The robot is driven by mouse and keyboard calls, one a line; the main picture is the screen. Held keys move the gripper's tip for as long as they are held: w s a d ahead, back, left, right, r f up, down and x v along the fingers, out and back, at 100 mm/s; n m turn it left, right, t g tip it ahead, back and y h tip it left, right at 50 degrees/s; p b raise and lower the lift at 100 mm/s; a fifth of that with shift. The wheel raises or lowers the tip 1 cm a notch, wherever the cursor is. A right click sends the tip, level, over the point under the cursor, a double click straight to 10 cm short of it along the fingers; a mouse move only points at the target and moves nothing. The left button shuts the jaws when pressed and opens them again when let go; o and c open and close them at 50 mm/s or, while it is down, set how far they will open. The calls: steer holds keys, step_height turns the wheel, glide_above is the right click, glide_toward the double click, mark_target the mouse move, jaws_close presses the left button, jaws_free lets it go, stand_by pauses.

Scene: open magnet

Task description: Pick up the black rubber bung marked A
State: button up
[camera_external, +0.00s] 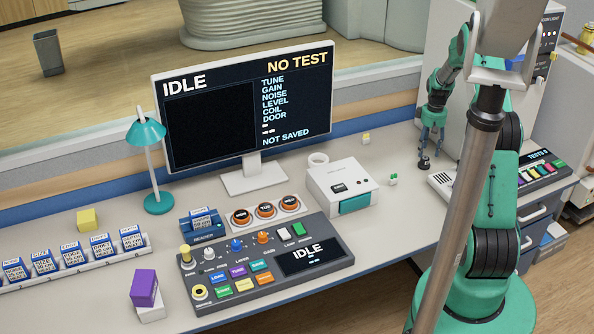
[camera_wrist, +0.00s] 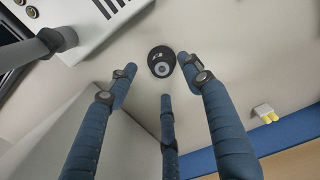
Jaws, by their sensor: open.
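A small black round bung (camera_wrist: 159,52) with a grey centre stands on the pale bench top in the wrist view. A small white mark shows on it, too small to read surely as A. In the external view the bung (camera_external: 424,164) is a dark spot just under my gripper (camera_external: 431,138). My gripper (camera_wrist: 159,76) has blue fingers, spread open and empty. In the wrist view two fingertips lie to the left and right of the bung and a third is below it in the picture. I cannot tell whether any fingertip touches it.
A white box (camera_external: 343,186), a small green-and-white item (camera_external: 393,179) and a small yellow-and-white item (camera_external: 366,138) are left of my gripper. A grey-white panel (camera_external: 441,183) lies near the bung on the right. The monitor (camera_external: 245,105) and control console (camera_external: 258,268) are further left.

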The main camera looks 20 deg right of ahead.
mark_target(425, 158)
steer(key=shift+f, duration=0.15)
steer(key=shift+w+a+f+b, duration=0.1)
steer(key=shift+f+b, duration=0.6)
steer(key=shift+f, duration=1.85)
steer(key=c, duration=1.3)
steer(key=shift+o, duration=0.2)
steer(key=shift+r+p, duration=0.95)
steer(key=shift+r, duration=4.1)
